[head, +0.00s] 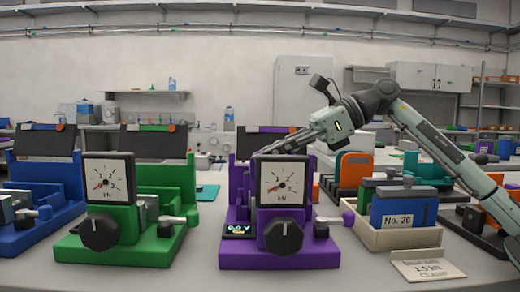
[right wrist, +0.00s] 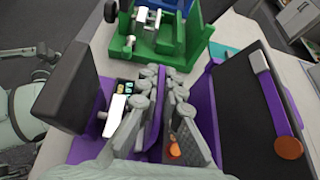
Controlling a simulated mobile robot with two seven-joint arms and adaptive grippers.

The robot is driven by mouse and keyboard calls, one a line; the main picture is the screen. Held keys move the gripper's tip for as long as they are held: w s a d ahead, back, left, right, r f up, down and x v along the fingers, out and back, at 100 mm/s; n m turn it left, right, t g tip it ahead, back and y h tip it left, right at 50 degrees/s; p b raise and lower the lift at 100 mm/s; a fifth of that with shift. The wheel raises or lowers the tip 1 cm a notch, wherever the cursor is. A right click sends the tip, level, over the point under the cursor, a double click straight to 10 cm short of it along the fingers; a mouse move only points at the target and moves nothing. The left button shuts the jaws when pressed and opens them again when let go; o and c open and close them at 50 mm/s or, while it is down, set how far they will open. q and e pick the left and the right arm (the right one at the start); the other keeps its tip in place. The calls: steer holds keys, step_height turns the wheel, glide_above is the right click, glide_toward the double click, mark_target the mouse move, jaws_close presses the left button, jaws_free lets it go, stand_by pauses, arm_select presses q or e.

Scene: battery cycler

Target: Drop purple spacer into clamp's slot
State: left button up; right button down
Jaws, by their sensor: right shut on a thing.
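The purple clamp (head: 280,247) stands on the table in the middle of the head view, with a kN gauge (head: 283,183) and a black knob (head: 284,237) in front. My right gripper (head: 272,149) reaches in from the right, its fingers pointing left and down just behind the gauge top, over the clamp's slot area. In the right wrist view the gripper (right wrist: 160,78) is shut, and a purple piece (right wrist: 154,143), apparently the spacer, shows between the fingers. Much of it is hidden by them. Whether it touches the slot cannot be told. My left gripper is not in view.
A green clamp (head: 122,245) stands to the left, with a blue one (head: 25,235) beyond it. On the right are a beige tray (head: 400,238) holding a blue block marked No. 26 (head: 391,208) and a card (head: 428,266). The purple clamp's black panel (right wrist: 258,100) rises close beside the gripper.

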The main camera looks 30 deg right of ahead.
steer(key=shift+w+a+f, duration=0.15)
steer(key=shift+a+f, duration=0.1)
steer(key=shift+f, duration=0.4)
steer(key=shift+w+a+f, duration=0.1)
steer(key=shift+a+f, duration=0.1)
steer(key=shift+f, duration=0.45)
steer(key=shift+g+y, duration=0.3)
steer(key=c, duration=1.6)
jaws_free()
steer(key=shift+s, duration=0.1)
steer(key=v, duration=0.3)
steer(key=a+r+v, duration=0.1)
steer(key=v, duration=0.5)
steer(key=shift+s+d+r, duration=0.1)
steer(key=shift+s+r, duration=0.25)
steer(key=shift+r, duration=0.2)
